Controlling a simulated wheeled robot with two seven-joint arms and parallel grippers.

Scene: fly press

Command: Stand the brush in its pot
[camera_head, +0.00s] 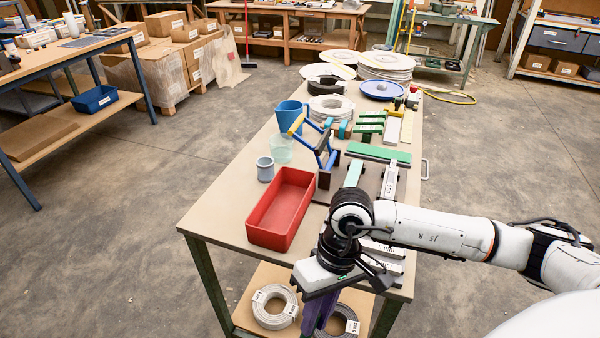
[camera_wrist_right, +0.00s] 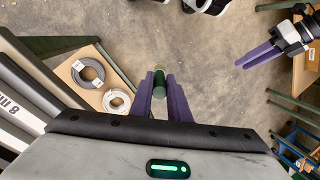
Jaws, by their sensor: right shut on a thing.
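My right gripper (camera_head: 318,318) hangs beside the bench's near end, at the lower middle of the head view. In the right wrist view its purple fingers (camera_wrist_right: 159,95) are shut on a green cylindrical thing with a pale tip, likely the brush (camera_wrist_right: 159,82). The brush is hidden in the head view. A small grey-blue pot (camera_head: 265,170) stands upright on the bench left of the red bin, apart from the gripper. A pale green translucent cup (camera_head: 281,152) stands just behind it. I cannot tell which is the brush's pot. My left gripper (camera_wrist_right: 262,54) shows only in the right wrist view; its opening is unclear.
The red bin (camera_head: 281,207) lies between the right gripper and the pot. A blue jug (camera_head: 290,115) and a blue-framed tool (camera_head: 318,142) stand behind the cups. The bench top (camera_head: 222,205) is bare left of the bin. Cable coils (camera_head: 274,306) lie on the lower shelf.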

